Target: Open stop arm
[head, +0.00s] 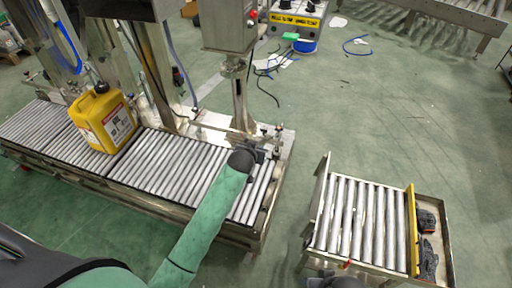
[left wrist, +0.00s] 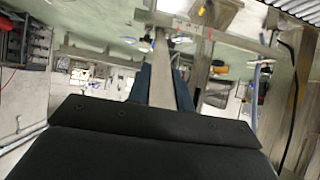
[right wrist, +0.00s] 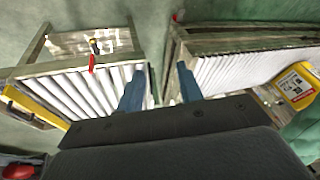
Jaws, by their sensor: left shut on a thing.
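My left gripper (head: 252,152) is over the right end of the roller conveyor (head: 180,165). In the left wrist view its blue fingers (left wrist: 162,84) are shut on a flat grey metal bar (left wrist: 161,52), which looks like the stop arm. In the head view my gripper hides most of that bar. My right gripper shows only in part at the bottom of the head view. In the right wrist view its fingers (right wrist: 158,82) are apart with nothing between them. A yellow jerrycan (head: 103,120) stands on the conveyor to the left; it also shows in the right wrist view (right wrist: 297,86).
A roller cart (head: 365,215) stands right of the conveyor, with a gap between them. It has a yellow bar (head: 411,230) and a side tray with dark gloves (head: 428,258). A post (head: 239,95) carrying a control box stands behind my left gripper. The floor at right is mostly clear.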

